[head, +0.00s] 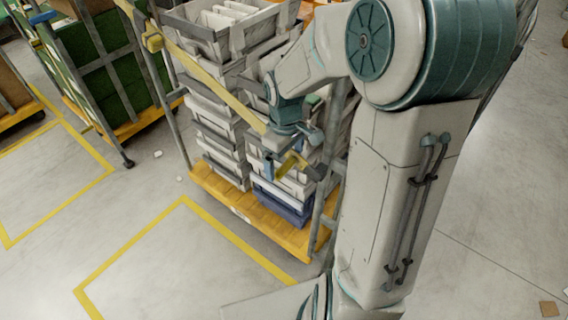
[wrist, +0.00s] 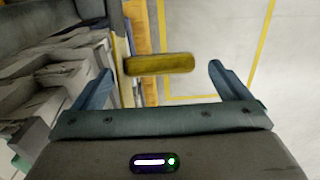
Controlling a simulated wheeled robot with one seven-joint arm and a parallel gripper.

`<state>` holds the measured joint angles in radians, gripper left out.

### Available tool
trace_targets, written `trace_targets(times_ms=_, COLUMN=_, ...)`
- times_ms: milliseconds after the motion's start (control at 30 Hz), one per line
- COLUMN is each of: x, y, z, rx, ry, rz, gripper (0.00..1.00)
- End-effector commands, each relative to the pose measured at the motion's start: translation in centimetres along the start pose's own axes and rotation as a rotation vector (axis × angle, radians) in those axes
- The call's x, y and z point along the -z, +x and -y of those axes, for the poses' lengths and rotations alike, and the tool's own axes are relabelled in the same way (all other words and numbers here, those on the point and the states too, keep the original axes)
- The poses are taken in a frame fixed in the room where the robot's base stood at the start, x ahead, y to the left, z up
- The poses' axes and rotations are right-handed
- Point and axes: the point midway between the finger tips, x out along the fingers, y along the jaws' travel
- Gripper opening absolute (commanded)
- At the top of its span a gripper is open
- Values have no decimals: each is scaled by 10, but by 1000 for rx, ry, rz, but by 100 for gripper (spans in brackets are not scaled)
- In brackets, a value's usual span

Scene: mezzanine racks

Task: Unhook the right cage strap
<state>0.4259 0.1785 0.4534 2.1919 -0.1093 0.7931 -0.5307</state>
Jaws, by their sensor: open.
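In the head view a yellow strap (head: 205,73) slants down across the front of the cage of stacked grey crates, from a yellow block (head: 152,41) on its left post toward my gripper. My gripper (head: 287,169) is at the right part of the cage front, beside a short yellow piece (head: 292,162) that looks like the strap's end fitting. In the wrist view my gripper (wrist: 161,72) is open, its two blue-grey fingers wide apart. A yellow bar (wrist: 160,64) lies crosswise between the fingertips, and I see no finger touching it. My arm hides part of the cage's right side.
The cage stands on an orange-yellow base (head: 240,208). Dark green goods (head: 85,50) sit in another cage at the left. Yellow floor lines (head: 135,247) mark the grey floor, which is clear in front. A small brown piece (head: 549,309) lies at the lower right.

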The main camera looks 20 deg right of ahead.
Motion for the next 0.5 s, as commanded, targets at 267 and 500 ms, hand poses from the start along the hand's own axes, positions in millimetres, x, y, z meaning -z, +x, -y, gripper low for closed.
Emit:
trace_targets(times_ms=267, x=0, y=21, z=0, rx=0, ry=0, rz=-1, gripper=96)
trace_targets(times_ms=500, x=0, y=21, z=0, rx=-1, ry=0, rz=-1, gripper=96)
